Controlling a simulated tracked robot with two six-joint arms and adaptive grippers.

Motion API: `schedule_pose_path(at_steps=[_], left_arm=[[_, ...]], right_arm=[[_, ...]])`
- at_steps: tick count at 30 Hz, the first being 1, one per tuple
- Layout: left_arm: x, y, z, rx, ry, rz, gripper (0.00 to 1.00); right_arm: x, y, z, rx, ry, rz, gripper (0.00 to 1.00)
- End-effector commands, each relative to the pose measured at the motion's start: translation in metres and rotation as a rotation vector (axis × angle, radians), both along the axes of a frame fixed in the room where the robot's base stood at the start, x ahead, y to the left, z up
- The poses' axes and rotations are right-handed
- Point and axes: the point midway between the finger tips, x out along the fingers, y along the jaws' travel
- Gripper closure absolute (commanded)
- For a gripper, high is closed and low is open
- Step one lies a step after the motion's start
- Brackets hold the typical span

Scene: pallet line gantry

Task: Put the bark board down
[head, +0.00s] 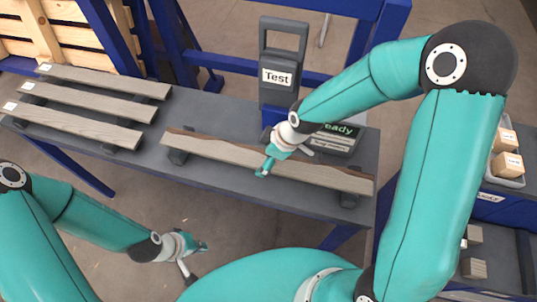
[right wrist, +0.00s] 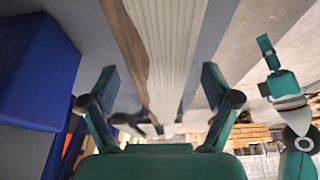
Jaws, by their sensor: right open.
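The bark board (head: 215,150), grey-brown with a dark bark edge along its far side, lies across two dark supports on the grey bench. My right gripper (head: 266,171) is at the middle of the board in the head view. In the right wrist view my right gripper (right wrist: 158,78) is open, and the board (right wrist: 165,45) runs lengthwise between its spread fingers. I cannot tell whether either finger touches it. My left gripper (head: 198,256) hangs low in front of the bench, away from the board, its fingers apart and empty.
Several labelled boards (head: 80,105) lie on supports at the bench's left. A dark "Test" device (head: 276,85) stands behind the board, next to a base with a "ready" display (head: 340,130). A bin of wooden blocks (head: 507,160) is at the right. Blue frame posts (head: 110,30) rise behind.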

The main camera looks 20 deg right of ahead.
Motion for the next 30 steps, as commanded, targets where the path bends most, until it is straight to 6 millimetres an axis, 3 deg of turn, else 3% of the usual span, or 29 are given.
schedule_pose_path(at_steps=[8,22,30], left_arm=[[0.000,0.000,0.000,0.000,0.000,0.000,1.00],[0.000,0.000,-0.004,0.000,0.000,0.000,1.00],[0.000,0.000,-0.005,0.000,0.000,0.000,1.00]], right_arm=[[-0.002,-0.006,0.017,-0.001,-0.005,-0.001,0.13],[-0.021,-0.034,0.097,0.001,-0.004,-0.002,0.13],[-0.026,-0.039,0.112,0.000,0.000,-0.001,0.13]])
